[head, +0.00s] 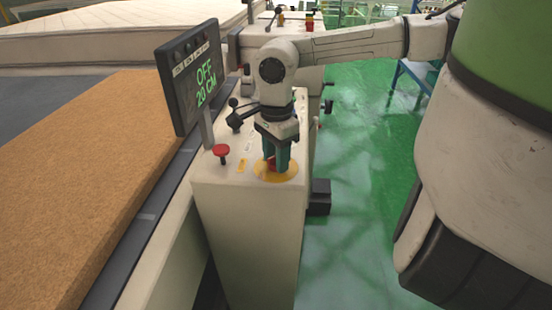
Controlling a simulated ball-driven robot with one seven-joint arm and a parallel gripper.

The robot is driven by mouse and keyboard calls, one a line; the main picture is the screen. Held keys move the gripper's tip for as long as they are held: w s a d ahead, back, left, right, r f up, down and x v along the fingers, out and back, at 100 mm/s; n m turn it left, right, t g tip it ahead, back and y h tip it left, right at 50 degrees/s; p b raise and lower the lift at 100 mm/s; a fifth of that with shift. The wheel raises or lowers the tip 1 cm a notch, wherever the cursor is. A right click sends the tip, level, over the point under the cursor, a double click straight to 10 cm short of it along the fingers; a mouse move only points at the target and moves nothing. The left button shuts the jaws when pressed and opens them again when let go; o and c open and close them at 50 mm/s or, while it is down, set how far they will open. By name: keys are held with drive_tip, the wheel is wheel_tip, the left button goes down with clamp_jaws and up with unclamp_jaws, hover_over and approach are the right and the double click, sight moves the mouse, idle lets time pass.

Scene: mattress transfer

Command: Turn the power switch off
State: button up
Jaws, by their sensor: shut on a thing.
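The power switch (270,164) is a red knob on a round yellow plate (288,177), on top of the white control cabinet. My gripper (276,163) points straight down over the yellow plate, its green fingers shut on the red knob. The fingers hide most of the knob, so its exact angle cannot be told. The display screen (195,75) on a post at the left reads "OFF" and "20 CM" in green letters.
A brown mattress slab (85,160) lies at the left, a white mattress (120,32) behind. Green floor (355,200) is clear at the right.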

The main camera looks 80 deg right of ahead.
idle(0.4)
drive_tip(key=o, duration=1.1)
drive_tip(key=shift+c, duration=0.2)
wheel_tip(320, 180, up, 11)
drive_tip(key=shift+f, duration=0.15)
idle(0.3)
